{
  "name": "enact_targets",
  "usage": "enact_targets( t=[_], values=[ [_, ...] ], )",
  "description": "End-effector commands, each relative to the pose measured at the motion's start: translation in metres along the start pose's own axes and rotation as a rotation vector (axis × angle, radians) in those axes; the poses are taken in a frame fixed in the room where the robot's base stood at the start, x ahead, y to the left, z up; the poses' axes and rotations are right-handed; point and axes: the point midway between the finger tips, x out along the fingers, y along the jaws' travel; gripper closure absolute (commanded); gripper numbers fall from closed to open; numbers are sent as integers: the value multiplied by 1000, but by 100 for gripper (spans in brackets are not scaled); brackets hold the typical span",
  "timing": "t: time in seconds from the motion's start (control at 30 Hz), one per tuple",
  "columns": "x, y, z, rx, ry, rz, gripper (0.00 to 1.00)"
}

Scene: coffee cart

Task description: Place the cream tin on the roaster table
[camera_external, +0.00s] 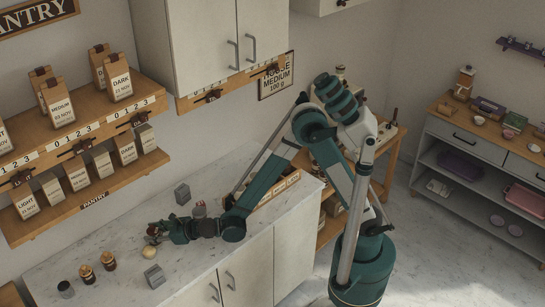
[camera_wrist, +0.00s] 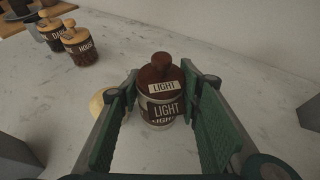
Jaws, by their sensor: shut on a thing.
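My gripper (camera_external: 163,232) is low over the left part of the marble counter. In the wrist view, its green fingers (camera_wrist: 158,75) stand on both sides of a jar with a brown knobbed lid, the LIGHT jar (camera_wrist: 160,108), and are shut on it. A round cream thing (camera_wrist: 97,104) lies beside the left finger, partly hidden by it; it also shows in the external view (camera_external: 150,239). It may be the cream tin, but I cannot tell. A wooden table (camera_external: 391,132) behind my arm may be the roaster table; no label shows.
The DARK jar (camera_wrist: 50,35) and HOUSE jar (camera_wrist: 80,46) stand ahead on the left. Grey blocks (camera_external: 154,276) and (camera_external: 182,193) flank my gripper on the counter (camera_external: 95,240). A small reddish jar (camera_external: 199,208) is behind it. Pantry shelves (camera_external: 85,190) overhang the left.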

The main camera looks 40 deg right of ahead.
Motion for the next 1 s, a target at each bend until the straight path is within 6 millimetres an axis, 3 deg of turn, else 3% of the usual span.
enact_targets(
  t=[0.17,0.2,0.3,0.83,1.0],
  values=[
    [1,0,-3,0,0,0,85],
    [1,0,-4,0,0,0,64],
    [1,0,-3,0,0,0,51],
    [-1,0,1,0,0,0,51],
    [-15,0,1,-1,0,0,51]
  ],
)
